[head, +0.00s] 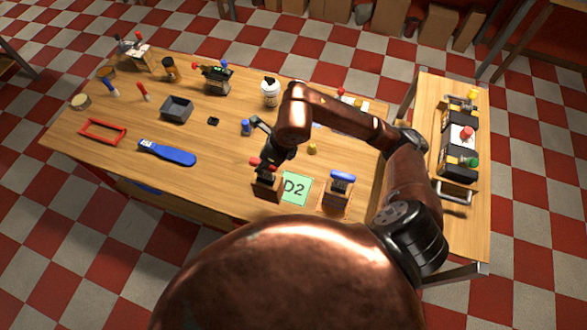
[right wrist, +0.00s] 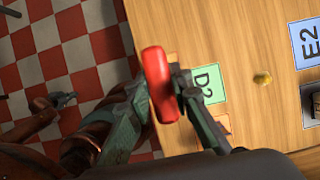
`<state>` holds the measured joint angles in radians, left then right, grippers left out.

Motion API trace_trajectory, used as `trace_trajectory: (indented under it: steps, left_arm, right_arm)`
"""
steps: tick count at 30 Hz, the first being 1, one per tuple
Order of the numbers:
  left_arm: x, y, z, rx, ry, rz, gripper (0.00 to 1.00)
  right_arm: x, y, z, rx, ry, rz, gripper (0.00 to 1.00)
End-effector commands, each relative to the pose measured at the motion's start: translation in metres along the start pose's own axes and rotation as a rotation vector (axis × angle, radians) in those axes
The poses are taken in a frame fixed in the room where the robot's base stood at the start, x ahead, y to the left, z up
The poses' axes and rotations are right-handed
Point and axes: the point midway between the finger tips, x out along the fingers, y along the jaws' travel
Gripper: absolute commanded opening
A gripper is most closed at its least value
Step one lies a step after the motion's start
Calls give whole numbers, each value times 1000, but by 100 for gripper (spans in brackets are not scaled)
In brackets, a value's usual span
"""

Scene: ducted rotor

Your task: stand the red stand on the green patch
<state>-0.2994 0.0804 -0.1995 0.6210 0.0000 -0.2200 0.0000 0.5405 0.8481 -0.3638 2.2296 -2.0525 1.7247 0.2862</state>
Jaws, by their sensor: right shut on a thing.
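The red stand, a brown block with a red top bar, is left of the green patch in the head view (head: 267,188). My right gripper (head: 268,160) is shut on its red top. In the right wrist view the red bar (right wrist: 157,82) sits between the two fingers and hides most of the block. The green patch (head: 294,188), marked D2, lies bare beside it and also shows in the right wrist view (right wrist: 208,83). I cannot tell whether the block touches the table. My left gripper (right wrist: 66,99) seems to show small in the right wrist view, over the floor.
A blue-topped stand (head: 340,188) stands on an orange patch right of the green one. A small yellow knob (head: 312,148) is behind.

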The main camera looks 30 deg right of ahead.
Motion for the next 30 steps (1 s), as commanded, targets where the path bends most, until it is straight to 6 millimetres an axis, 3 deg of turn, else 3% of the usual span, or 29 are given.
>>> trace_trajectory:
  steps: [11, 15, 21, 30]
  left_arm:
    - [-22, -1, -2, 0, 1, 0, 0]
    - [-27, -1, -3, 0, 1, 0, 0]
    - [-33, -1, -4, 0, 1, 0, 0]
    - [-42, -1, -4, 0, 1, 0, 0]
  right_arm:
    - [13, -62, -47, 5, 4, 0, 0]
    - [32, -77, -64, 4, 3, 3, 0]
    - [49, -93, -79, 1, -1, 1, 0]
    - [66, -102, -94, 1, 1, 4, 0]
